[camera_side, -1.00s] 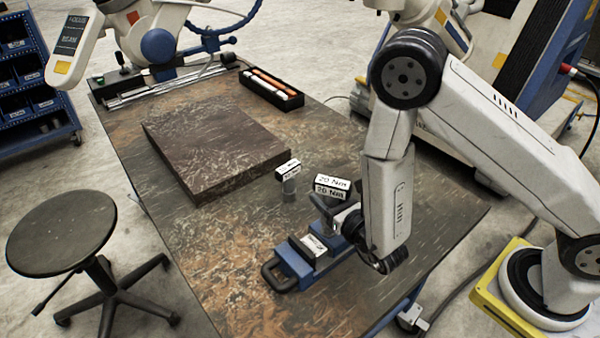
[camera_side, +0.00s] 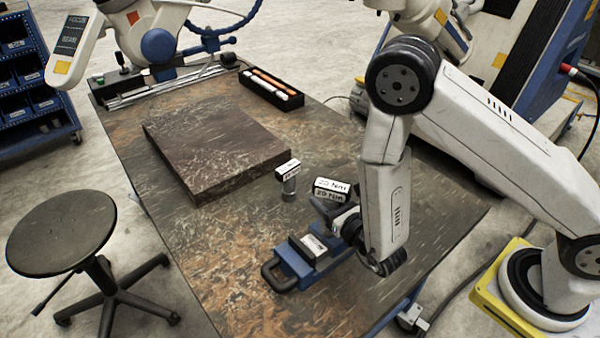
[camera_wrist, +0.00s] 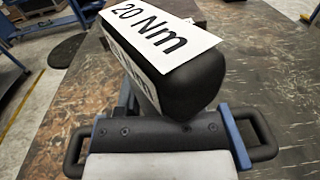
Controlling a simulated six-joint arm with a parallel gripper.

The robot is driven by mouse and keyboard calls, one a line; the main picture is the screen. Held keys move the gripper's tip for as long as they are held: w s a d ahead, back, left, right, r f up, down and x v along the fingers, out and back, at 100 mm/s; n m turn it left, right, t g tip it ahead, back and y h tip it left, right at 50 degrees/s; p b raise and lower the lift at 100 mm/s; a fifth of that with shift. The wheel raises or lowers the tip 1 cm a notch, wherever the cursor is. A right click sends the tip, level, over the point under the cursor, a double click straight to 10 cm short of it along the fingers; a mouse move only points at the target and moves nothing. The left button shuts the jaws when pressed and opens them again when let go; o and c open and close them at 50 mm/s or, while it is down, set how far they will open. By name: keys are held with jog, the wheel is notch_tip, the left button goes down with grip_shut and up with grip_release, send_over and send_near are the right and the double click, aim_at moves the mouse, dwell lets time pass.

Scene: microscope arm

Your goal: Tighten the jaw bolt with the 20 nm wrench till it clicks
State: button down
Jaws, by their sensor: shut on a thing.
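The 20 Nm wrench (camera_side: 331,191) has a thick black handle with white labels. In the wrist view its handle (camera_wrist: 187,75) fills the upper middle, above the vise. My gripper (camera_side: 342,214) is shut on the wrench beside the far right end of the vise; its fingers are largely hidden. The blue vise (camera_side: 293,265) lies on the table with a pale grey block between or on its jaws. In the wrist view the vise (camera_wrist: 160,132) shows dark jaws and black loop handles at both sides. The jaw bolt and the wrench's contact with it are hidden.
A second labelled, T-shaped tool (camera_side: 288,171) stands left of the wrench; its label is too small to read. A thick dark slab (camera_side: 215,145) lies behind it. A black tray (camera_side: 271,90) of coloured items is farther back. The front left of the table is clear.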

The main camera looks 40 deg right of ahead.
jog(key=shift+f, duration=1.15)
dwell(0.4)
jog(key=shift+m+h, duration=0.5)
jog(key=shift+h, duration=0.3)
jog(key=shift+d+m+g+h, duration=0.2)
jog(key=shift+m+g+h, duration=0.4)
jog(key=shift+m+h, duration=1)
jog(key=shift+h, duration=0.9)
jog(key=shift+s+d+m+g+h, duration=0.1)
jog(key=shift+m+g+h, duration=0.7)
jog(key=shift+h, duration=0.2)
jog(key=shift+s+d+m+g+h, duration=0.1)
jog(key=shift+m+g+h, duration=0.6)
jog(key=shift+m+h, duration=0.25)
jog(key=shift+g+h, duration=0.3)
jog(key=shift+h, duration=0.05)
jog(key=shift+d+m+g+h, duration=0.1)
jog(key=shift+m+g+h, duration=0.2)
jog(key=shift+m+h, duration=0.15)
